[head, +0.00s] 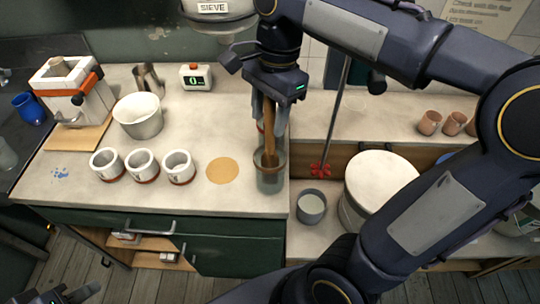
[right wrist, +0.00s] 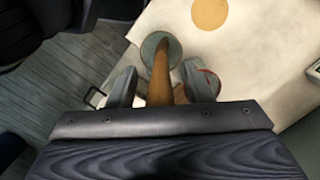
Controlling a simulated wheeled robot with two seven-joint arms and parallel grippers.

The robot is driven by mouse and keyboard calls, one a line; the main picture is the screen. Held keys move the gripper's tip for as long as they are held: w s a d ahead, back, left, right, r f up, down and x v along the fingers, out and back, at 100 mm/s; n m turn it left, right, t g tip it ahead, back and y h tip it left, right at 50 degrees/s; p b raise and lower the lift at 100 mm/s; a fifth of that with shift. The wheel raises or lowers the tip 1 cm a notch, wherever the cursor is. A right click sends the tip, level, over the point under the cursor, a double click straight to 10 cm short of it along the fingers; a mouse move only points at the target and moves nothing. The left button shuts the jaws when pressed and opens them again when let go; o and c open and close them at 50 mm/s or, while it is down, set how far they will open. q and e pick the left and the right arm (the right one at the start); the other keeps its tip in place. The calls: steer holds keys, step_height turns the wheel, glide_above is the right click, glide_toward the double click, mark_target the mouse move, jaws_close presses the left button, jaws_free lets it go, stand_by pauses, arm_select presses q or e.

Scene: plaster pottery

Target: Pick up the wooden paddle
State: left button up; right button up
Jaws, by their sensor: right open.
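The wooden paddle (head: 269,138) stands in a see-through grey jar (head: 270,180) at the counter's right front edge, its handle upward. My right gripper (head: 269,105) is above the jar, pointing down, with its open fingers on either side of the handle. In the right wrist view the paddle (right wrist: 160,72) passes between the two spread fingers (right wrist: 158,88), and its lower end is in the jar (right wrist: 150,45). Whether a finger touches it I cannot tell. My left gripper (head: 72,296) shows only partly at the bottom left corner, away from the paddle.
A tan disc (head: 222,171) and three white cups (head: 178,167) are left of the jar. Behind stand a white bucket (head: 138,117) and a scale (head: 196,78). Right, lower down, are a grey cup (head: 311,207), a red-bladed mixer (head: 320,170) and a white lidded tub (head: 382,180).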

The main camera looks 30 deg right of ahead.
steer(key=shift+c, duration=0.3)
jaws_close()
steer(key=shift+r, duration=0.1)
